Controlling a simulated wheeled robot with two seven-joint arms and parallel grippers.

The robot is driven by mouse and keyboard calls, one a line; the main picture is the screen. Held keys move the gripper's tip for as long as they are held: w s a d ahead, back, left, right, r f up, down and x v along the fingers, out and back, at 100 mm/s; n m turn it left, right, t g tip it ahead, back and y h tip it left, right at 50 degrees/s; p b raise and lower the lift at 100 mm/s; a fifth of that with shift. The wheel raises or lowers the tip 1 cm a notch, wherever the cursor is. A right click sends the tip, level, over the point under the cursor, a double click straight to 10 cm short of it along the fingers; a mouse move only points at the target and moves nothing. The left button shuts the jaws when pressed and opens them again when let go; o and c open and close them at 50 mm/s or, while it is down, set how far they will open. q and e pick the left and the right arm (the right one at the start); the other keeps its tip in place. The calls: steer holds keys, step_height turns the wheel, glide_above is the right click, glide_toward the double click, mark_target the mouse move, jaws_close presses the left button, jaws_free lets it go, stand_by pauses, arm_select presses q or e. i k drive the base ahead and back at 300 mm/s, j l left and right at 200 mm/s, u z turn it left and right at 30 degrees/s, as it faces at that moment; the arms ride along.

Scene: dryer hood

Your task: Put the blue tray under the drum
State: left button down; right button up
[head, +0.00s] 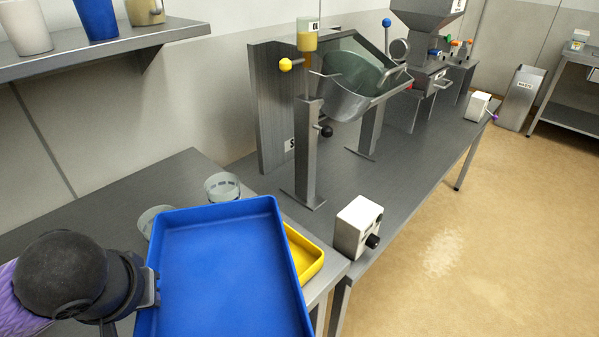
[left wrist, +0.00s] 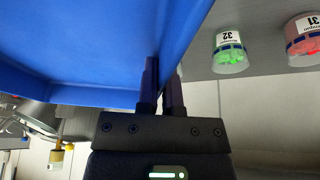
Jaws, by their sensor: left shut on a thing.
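The blue tray (head: 225,265) is large, rectangular and empty, and it is held up near the front of the left bench. My left gripper (head: 150,290) is shut on the tray's left rim; the left wrist view also shows its fingers (left wrist: 163,85) on the blue tray (left wrist: 90,45). The drum (head: 350,88) is a tilted, partly clear vessel held between metal posts on the bench, up and to the right of the tray. The bench surface below the drum looks bare. My right gripper is not in view.
A yellow tray (head: 303,255) lies partly hidden behind the blue tray. Two clear cups (head: 222,186) stand beside it. A white control box (head: 357,226) with a black knob is at the bench's front edge. A shelf (head: 110,50) with cups is at upper left.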

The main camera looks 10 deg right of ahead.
mark_target(361, 185)
steer(key=i+l, duration=0.15)
steer(key=l, duration=0.25)
steer(key=i+l, duration=0.15)
steer(key=l, duration=0.25)
steer(key=i+l, duration=0.1)
steer(key=l, duration=0.25)
steer(key=i+l, duration=0.15)
steer(key=l, duration=0.25)
steer(key=i+l, duration=0.15)
steer(key=l, duration=0.25)
steer(key=i+l, duration=0.15)
steer(key=l, duration=0.25)
steer(key=i+l, duration=0.1)
steer(key=l, duration=0.3)
steer(key=i+l, duration=0.15)
steer(key=l, duration=0.2)
steer(key=i+j, duration=0.35)
